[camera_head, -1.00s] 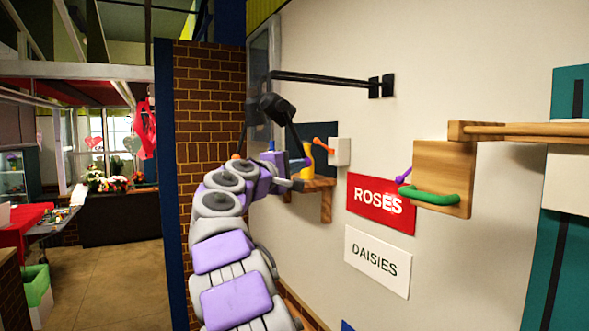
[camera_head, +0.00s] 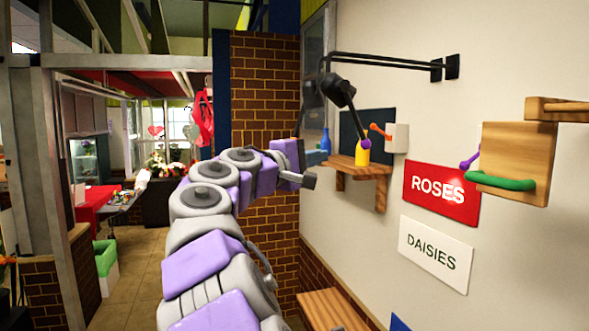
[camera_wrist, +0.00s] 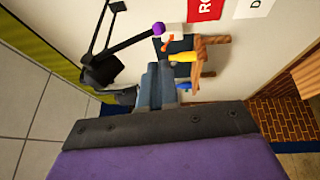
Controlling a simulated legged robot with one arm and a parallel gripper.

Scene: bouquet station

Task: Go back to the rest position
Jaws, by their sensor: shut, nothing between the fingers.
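My purple and grey arm reaches up from the bottom of the head view. My gripper (camera_head: 309,180) is at its end, in front of the brick wall and left of the small wooden shelf, apart from it. It looks shut and empty. In the wrist view my gripper (camera_wrist: 160,85) shows as dark fingers beyond a dark plate, pointing toward the wall with the shelf. No object is held.
A wooden shelf (camera_head: 370,168) on the wall holds a yellow bottle (camera_head: 362,150). A black jointed lamp arm (camera_head: 345,92) hangs above it. A red ROSES sign (camera_head: 441,194), a DAISIES sign (camera_head: 436,253) and a wooden board with a green handle (camera_head: 514,165) are at right. Floor at left is open.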

